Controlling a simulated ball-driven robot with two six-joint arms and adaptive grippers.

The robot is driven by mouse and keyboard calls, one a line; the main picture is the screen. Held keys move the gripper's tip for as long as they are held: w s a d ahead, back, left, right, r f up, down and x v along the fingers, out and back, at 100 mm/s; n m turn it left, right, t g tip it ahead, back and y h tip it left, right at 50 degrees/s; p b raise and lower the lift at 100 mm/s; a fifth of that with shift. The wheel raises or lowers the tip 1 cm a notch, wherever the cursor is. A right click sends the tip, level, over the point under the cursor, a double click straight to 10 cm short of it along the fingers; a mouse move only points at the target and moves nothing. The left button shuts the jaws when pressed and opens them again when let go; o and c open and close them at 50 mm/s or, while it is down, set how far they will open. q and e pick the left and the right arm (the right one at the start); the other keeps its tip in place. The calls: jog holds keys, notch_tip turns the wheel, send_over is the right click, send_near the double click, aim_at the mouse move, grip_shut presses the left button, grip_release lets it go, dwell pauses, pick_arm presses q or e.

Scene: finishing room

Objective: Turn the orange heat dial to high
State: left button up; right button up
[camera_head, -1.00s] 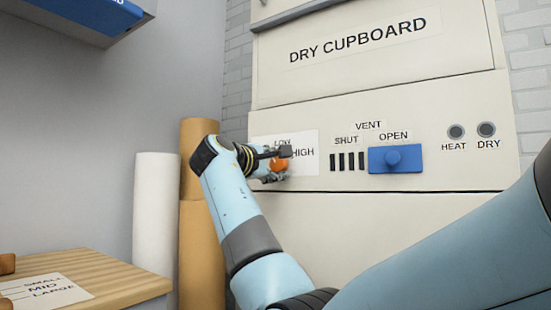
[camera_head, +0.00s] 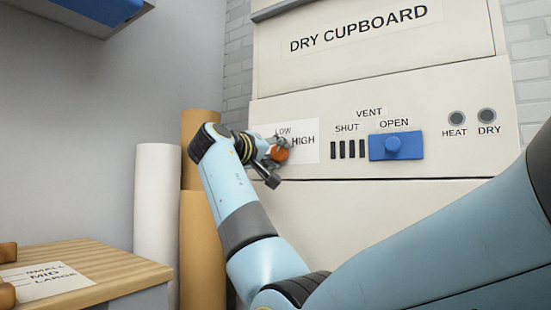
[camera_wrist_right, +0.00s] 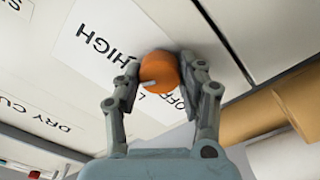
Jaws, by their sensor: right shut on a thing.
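The orange heat dial (camera_head: 280,154) sits on the cream cupboard front, on a white label plate (camera_head: 310,145) reading LOW and HIGH. In the right wrist view the dial (camera_wrist_right: 158,72) is round, with a pale pointer mark. That mark points to the lower left of the picture, close to the partly hidden L word and apart from HIGH. My right gripper (camera_head: 271,152) is shut on the dial, with a finger on each side of it. It also shows in the right wrist view (camera_wrist_right: 162,85). The fingers hide part of the plate, including some of its lettering. My left gripper is not in view.
A blue vent slider (camera_head: 395,146) stands at OPEN, right of the dial, beside dark slots. HEAT (camera_head: 456,118) and DRY lamps are further right. White (camera_head: 156,220) and brown (camera_head: 197,240) rolls stand to the left, near my right arm. A wooden bench (camera_head: 110,265) is at lower left.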

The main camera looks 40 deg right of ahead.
jog(key=m, duration=0.2)
jog(key=m+b, duration=0.2)
jog(key=m, duration=0.1)
jog(key=shift+f+m+g, duration=0.3)
jog(key=shift+f, duration=0.05)
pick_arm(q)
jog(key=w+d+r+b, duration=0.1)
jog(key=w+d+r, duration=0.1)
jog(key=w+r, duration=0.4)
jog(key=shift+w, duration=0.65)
pick_arm(e)
jog(key=shift+r+m, duration=0.1)
jog(key=shift+m, duration=0.5)
jog(key=o, duration=1)
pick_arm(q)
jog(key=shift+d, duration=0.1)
pick_arm(e)
jog(key=shift+o, duration=0.9)
jog(key=shift+r, duration=0.15)
